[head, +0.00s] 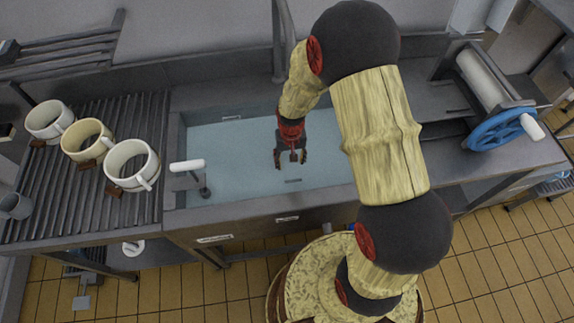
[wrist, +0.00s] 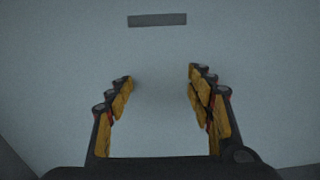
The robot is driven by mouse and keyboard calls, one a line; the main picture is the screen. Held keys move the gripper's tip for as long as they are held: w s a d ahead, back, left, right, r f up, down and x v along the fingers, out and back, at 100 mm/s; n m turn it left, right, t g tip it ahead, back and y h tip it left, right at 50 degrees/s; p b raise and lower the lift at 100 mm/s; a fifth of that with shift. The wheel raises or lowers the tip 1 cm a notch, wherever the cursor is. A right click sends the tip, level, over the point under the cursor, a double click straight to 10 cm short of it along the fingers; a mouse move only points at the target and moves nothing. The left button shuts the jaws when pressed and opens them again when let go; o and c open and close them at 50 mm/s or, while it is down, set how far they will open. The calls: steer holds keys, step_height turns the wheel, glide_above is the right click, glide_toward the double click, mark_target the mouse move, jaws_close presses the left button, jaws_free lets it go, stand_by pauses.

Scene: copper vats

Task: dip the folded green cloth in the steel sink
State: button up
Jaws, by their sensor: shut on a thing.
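The steel sink (head: 225,165) is a long sunken basin in the middle of the counter, with a pale blue-grey inside that looks like water. My gripper (head: 291,164) points down inside the sink's outline, near its middle. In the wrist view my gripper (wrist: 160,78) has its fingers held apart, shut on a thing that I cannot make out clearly. A pale patch lies between the fingers, and no green shows there. The folded green cloth is not discernible in either view. I cannot tell whether the fingertips are under the surface.
Three mugs (head: 131,164) stand on the ribbed drainboard (head: 75,205) left of the sink. A white-topped tap or lever (head: 188,166) rises at the sink's left end. A roller with a blue wheel (head: 497,130) is at the right. A grey pipe (head: 283,40) rises behind the sink.

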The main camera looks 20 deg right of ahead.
mark_target(290, 164)
step_height(290, 164, up, 18)
steer(key=p, duration=1.2)
steer(key=shift+p, duration=0.4)
stand_by(0.4)
